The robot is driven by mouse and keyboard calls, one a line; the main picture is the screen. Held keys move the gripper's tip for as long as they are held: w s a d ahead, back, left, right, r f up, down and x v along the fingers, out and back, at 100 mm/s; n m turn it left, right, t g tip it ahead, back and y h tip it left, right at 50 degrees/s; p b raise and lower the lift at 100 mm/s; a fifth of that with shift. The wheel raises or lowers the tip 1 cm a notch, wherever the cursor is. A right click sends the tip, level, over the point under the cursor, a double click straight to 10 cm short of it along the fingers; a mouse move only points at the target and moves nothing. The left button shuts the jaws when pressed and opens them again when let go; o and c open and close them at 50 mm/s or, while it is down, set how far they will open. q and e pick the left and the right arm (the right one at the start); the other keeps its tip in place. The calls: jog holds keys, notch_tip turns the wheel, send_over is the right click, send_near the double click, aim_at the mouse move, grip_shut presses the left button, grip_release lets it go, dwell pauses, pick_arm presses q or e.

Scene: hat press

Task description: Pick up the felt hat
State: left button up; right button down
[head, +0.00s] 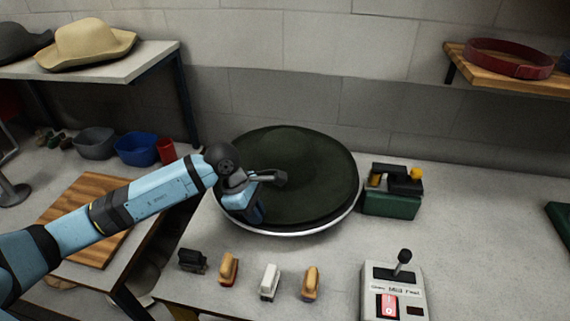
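A wide, round, dark green felt-like piece (310,180), which looks like the felt hat with a low crown, lies on a round base with a pale rim (300,231) in the middle of the table. My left gripper (262,194) is over the left part of its brim, and its blue and grey parts hide some of the edge. I cannot tell whether the fingers touch or grip the brim. My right gripper is not in view. A tan hat (85,44) and a dark hat (20,42) sit on the shelf at the upper left.
A green box with a black-handled tool (392,204) stands close to the right of the round base. Several small brushes (269,283) and a control box with a lever (394,290) are in front. A red band (510,58) lies on the right shelf.

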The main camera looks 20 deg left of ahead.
pick_arm(q)
grip_shut()
jog(key=shift+r, duration=0.1)
jog(key=shift+w+r, duration=0.1)
jog(key=shift+r, duration=0.55)
notch_tip(320, 180, up, 19)
jog(key=b, duration=0.2)
jog(key=shift+f, duration=0.2)
